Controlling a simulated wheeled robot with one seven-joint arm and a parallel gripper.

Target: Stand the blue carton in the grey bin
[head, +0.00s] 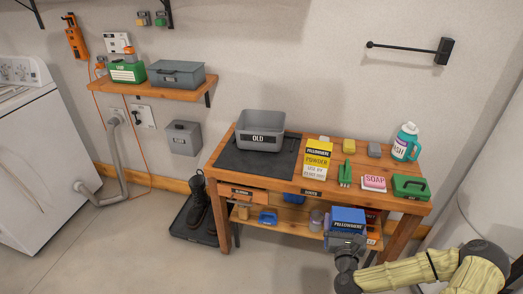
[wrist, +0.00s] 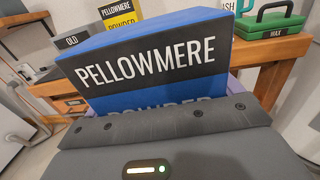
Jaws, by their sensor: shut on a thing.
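The blue carton (head: 347,216), lettered PELLOWMERE, is held in my gripper (head: 347,240) in front of the bench's right half, around the height of its lower shelf. In the wrist view the carton (wrist: 150,65) fills the middle, its dark lettered band facing the camera; the gripper body covers its lower part. The fingertips are hidden. The grey bin (head: 259,144), marked OLD, stands open on the dark mat at the bench's left end, up and left of my gripper. Part of it shows in the wrist view (wrist: 73,41). Its inside looks empty.
Bare mat (head: 237,160) surrounds the bin.

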